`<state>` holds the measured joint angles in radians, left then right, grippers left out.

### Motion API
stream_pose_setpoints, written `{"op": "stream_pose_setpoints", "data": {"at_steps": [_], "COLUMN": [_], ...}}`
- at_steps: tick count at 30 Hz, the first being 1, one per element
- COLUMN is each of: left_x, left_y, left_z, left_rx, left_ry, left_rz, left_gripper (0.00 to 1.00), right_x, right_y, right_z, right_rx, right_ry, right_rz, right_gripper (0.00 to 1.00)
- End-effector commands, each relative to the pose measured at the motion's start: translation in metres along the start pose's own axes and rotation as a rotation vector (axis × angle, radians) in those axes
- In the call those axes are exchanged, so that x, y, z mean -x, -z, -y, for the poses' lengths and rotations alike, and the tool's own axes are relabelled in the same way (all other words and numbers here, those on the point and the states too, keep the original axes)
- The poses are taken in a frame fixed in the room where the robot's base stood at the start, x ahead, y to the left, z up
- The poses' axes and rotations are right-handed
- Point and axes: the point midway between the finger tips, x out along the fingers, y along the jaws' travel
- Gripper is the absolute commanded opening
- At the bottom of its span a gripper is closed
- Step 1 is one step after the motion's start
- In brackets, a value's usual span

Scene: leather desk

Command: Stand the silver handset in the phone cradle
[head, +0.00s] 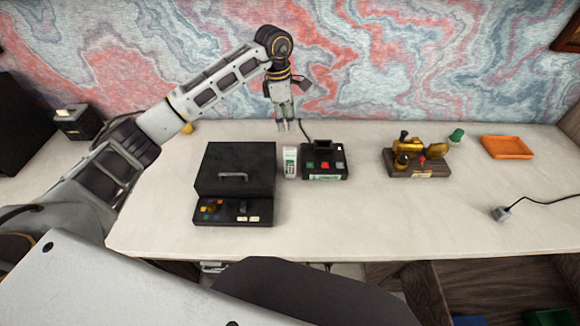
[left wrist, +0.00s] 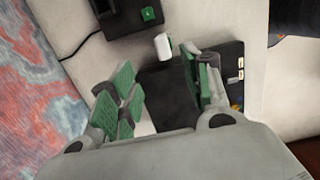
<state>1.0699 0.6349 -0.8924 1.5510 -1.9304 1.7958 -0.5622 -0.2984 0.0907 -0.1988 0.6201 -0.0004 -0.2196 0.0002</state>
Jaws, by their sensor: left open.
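The silver handset (head: 290,162), pale with a dark keypad and green marks, appears upright on the desk, just left of the phone cradle. Its light end shows in the left wrist view (left wrist: 163,45). The phone cradle (head: 340,168) is a black base with red, green and grey buttons and a raised dark slot at its back; part of it shows in the left wrist view (left wrist: 125,24). My left gripper (head: 283,124) points down, open and empty, above and behind the handset. Its green-padded fingers (left wrist: 160,68) are spread apart. My right gripper is not in view.
A black box with a handle and front controls (head: 235,172) stands close left of the handset. A brass device on a wooden base (head: 417,165), a green piece (head: 456,135), an orange tray (head: 507,147) and a cabled plug (head: 501,213) are to the right. The front middle desk is clear.

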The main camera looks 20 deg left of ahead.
Motion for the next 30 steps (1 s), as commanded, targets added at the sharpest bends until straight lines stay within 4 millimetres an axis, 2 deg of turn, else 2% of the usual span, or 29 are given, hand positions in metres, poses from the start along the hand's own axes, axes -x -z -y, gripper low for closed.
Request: {"op": "stream_pose_setpoints", "data": {"at_steps": [8, 13, 21, 30], "left_x": [-0.001, -0.011, -0.043, -0.078], "left_y": [0.0, 0.0, 0.0, 0.001], "left_z": [0.0, 0.0, 0.001, 0.001], "left_rx": [-0.002, -0.002, -0.003, -0.003], "left_ry": [0.0, 0.002, 0.004, 0.001], "left_rz": [0.0, -0.001, -0.001, -0.001], "left_gripper": [0.48, 0.48, 0.48, 0.48], "right_x": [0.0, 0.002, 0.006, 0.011], "right_y": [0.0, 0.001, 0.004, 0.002], "right_z": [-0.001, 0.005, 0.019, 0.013], "right_rx": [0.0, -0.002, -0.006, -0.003], "right_ry": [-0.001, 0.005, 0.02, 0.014], "right_rz": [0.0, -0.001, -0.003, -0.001], "right_gripper": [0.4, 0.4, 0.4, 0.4]}}
